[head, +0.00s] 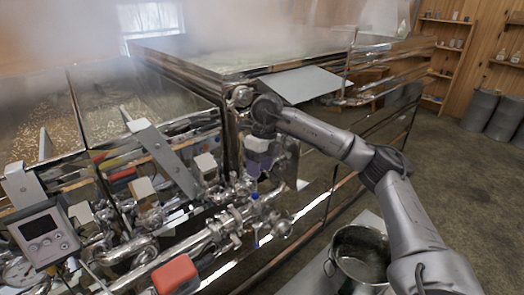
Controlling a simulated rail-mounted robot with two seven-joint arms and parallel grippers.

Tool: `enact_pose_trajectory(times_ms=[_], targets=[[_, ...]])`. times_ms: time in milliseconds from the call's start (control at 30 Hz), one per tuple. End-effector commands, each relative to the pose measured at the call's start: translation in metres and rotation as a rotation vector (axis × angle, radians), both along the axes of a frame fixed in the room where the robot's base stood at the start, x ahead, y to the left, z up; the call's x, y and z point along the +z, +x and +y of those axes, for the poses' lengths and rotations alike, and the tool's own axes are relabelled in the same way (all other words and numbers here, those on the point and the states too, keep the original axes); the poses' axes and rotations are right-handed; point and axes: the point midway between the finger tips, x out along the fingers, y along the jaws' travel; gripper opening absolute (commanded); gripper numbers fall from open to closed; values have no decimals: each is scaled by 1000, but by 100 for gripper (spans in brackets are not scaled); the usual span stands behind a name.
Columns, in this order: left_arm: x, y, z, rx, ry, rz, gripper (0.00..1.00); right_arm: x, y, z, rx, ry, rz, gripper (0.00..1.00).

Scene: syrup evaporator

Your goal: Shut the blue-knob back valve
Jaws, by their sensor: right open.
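A small blue knob (255,196) sits on the metal valve pipework at the front of the evaporator, near the middle of the head view. A second small blue part (257,245) shows lower down on the same pipework. My right gripper (254,178) points down just above the upper blue knob and is open. Its fingertips are small and partly lost among the shiny fittings, so I cannot tell whether they touch the knob. My left gripper is not in view.
A red block-shaped handle (174,273) and a grey display box (44,234) are at the lower left. Steaming pans (50,115) lie behind. A metal bucket (359,255) stands at the lower right. Open floor (475,165) lies to the right.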

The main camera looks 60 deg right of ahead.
Motion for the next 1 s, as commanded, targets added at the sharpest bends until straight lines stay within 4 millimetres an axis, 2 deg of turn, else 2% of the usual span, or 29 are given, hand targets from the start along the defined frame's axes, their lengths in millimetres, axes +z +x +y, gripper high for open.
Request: enact_pose_trajectory(times_ms=[33, 200, 400, 1000], targets=[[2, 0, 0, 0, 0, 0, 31, 11, 0, -2, 0, 1, -4, 51], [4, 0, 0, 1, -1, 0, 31, 34, -1, -6, 1, 1, -2, 51], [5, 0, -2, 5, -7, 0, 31, 48, -2, -9, 0, 1, -1, 51], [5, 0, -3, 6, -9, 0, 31, 50, -2, -10, 0, -1, 0, 51]])
